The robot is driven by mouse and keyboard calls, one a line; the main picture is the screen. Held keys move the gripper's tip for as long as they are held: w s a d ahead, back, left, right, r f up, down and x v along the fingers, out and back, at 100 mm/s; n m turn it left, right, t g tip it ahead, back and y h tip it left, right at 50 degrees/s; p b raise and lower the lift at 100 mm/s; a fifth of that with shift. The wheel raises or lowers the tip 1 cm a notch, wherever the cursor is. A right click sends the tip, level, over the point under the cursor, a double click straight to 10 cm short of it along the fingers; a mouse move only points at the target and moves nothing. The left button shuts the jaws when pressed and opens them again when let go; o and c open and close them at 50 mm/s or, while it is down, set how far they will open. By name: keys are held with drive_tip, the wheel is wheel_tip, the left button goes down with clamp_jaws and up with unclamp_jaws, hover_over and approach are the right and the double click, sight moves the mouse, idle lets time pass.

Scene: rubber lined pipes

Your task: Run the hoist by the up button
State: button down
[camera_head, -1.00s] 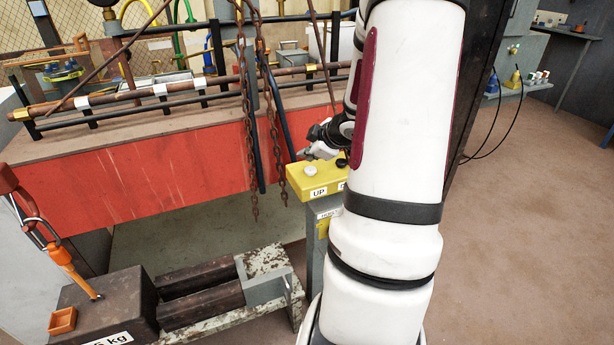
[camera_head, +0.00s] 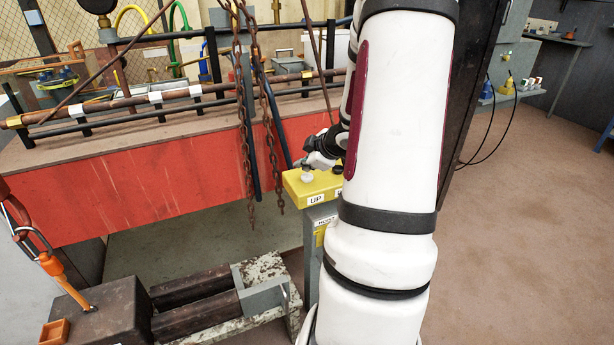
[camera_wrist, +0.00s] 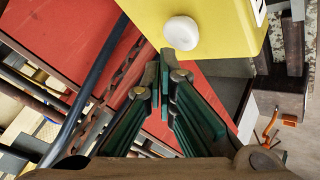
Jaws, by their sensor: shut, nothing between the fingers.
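The yellow control box (camera_head: 322,186) stands on a grey post, partly behind my arm. The white button (camera_head: 306,176) sits on its top, above the label "UP" (camera_head: 316,199). My gripper (camera_head: 303,163) is just behind the white button in the head view, very close to it; I cannot tell there whether they touch. In the wrist view the white button (camera_wrist: 181,33) is beyond the fingertips, slightly right, and the gripper (camera_wrist: 163,68) is shut and empty. The box's right part is hidden by my arm.
Rusty hoist chains (camera_head: 243,120) hang left of the box. An orange hook (camera_head: 58,270) is at a dark weight block (camera_head: 112,312) on the lower left. A red bench (camera_head: 130,185) with pipes stands behind. The floor at right is clear.

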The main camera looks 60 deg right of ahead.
sight(305, 177)
drive_tip(key=shift+f, duration=0.2)
idle(0.5)
drive_tip(key=shift+f, duration=0.25)
drive_tip(key=shift+f+b, duration=0.45)
drive_tip(key=shift+f, duration=0.05)
idle(0.7)
drive_tip(key=shift+r, duration=0.2)
drive_tip(key=shift+r+p, duration=0.8)
drive_tip(key=shift+p, duration=0.3)
wheel_tip(305, 177, up, 5)
drive_tip(key=p, duration=0.5)
